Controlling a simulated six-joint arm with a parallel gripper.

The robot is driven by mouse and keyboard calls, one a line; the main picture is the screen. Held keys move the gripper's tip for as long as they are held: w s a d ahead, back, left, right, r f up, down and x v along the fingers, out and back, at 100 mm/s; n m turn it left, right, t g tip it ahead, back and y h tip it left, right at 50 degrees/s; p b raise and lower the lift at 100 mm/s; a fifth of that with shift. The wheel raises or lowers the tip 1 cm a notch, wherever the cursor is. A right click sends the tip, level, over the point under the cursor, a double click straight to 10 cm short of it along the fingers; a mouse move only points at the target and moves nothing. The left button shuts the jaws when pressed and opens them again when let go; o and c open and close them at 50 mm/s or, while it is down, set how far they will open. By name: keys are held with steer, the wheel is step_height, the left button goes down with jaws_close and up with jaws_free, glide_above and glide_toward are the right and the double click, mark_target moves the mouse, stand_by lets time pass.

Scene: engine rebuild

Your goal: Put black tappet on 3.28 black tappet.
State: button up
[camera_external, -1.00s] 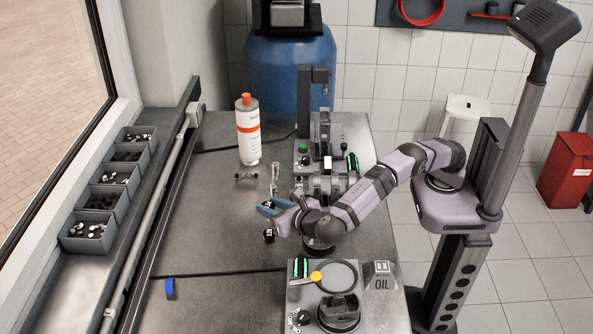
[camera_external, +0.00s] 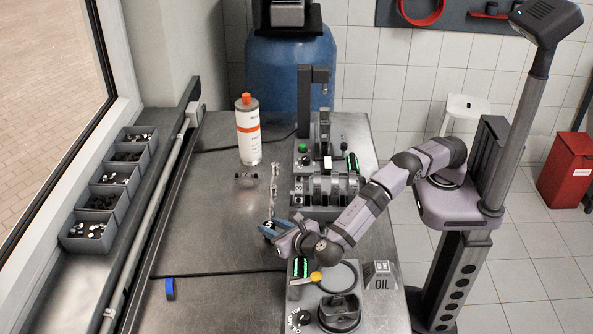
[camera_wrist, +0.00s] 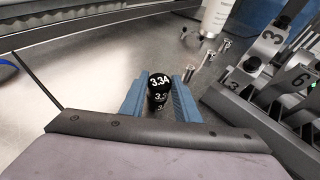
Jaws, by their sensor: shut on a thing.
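A black tappet marked 3.34 (camera_wrist: 158,82) stands between the blue jaws of my gripper (camera_wrist: 160,100) in the wrist view. More black surface with partly readable white marks, starting with 3, shows just below it; I cannot tell whether these are tappets beneath it or marks on its side. My gripper is shut on the black tappet. In the external view, my gripper (camera_external: 268,232) is low over the metal bench, left of the scale unit; a small dark part shows at its jaws. The 3.28 mark cannot be read.
Metal valves (camera_wrist: 197,62) stand beyond the jaws in the wrist view. A grey fixture with numbered blocks (camera_wrist: 268,40) is on the right. The scale unit (camera_external: 338,312) and the OIL box (camera_external: 382,276) are near the bench front. Parts bins (camera_external: 85,232) line the left; the left bench is largely clear.

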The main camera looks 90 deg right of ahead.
steer(key=shift+f, duration=0.1)
steer(key=o, duration=1)
steer(key=shift+o, duration=0.2)
steer(key=b+v, duration=0.3)
steer(key=v, duration=0.9)
steer(key=shift+w+r, duration=0.1)
steer(key=shift+r, duration=0.1)
